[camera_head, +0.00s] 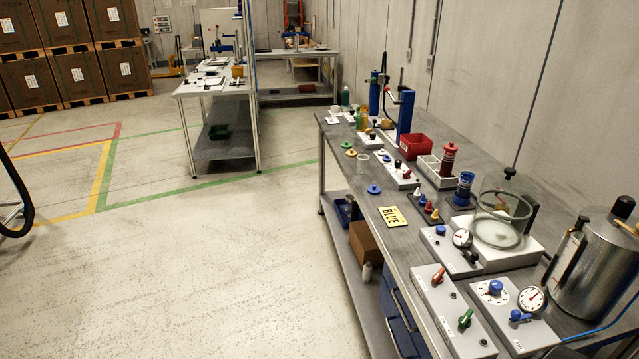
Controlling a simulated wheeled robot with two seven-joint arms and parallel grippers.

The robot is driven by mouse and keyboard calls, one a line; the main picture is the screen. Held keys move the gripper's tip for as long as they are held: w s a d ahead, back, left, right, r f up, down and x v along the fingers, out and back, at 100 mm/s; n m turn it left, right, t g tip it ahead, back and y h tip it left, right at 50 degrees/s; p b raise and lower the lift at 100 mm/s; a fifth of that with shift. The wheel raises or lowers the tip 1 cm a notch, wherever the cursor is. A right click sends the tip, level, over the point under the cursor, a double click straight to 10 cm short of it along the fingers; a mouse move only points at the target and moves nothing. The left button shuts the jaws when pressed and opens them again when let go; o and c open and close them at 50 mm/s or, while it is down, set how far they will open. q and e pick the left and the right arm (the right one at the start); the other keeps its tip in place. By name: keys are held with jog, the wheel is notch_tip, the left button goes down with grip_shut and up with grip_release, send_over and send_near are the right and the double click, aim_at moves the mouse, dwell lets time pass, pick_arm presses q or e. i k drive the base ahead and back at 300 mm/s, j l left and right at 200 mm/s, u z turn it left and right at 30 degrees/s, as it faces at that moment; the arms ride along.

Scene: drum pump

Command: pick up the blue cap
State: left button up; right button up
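The blue cap (374,189) is a small flat disc with a raised middle. It lies on the grey workbench (352,180) near its left edge, just above and left of a yellow sign reading BLUE (393,216). Nothing covers it. Neither of my grippers shows in the head view.
A clear cup (363,163) and a yellow cap (351,153) are beyond the blue cap. Colored pegs (424,207) stand to its right. Gauge panels (497,292) and a glass vessel (501,220) fill the near bench.

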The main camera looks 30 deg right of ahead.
aim_at(373, 190)
jog(key=i+z, duration=0.25)
jog(key=i, duration=0.15)
jog(key=i+j+z, duration=0.4)
jog(key=i+z, duration=0.15)
jog(key=i, duration=0.15)
jog(key=i+z, duration=0.3)
jog(key=z, duration=0.2)
jog(key=i+j+z, duration=0.2)
jog(key=z, duration=0.25)
jog(key=i+j+z, duration=0.3)
jog(key=z, duration=0.2)
jog(key=i+j+z, duration=0.2)
jog(key=j+z, duration=0.25)
jog(key=l, duration=0.1)
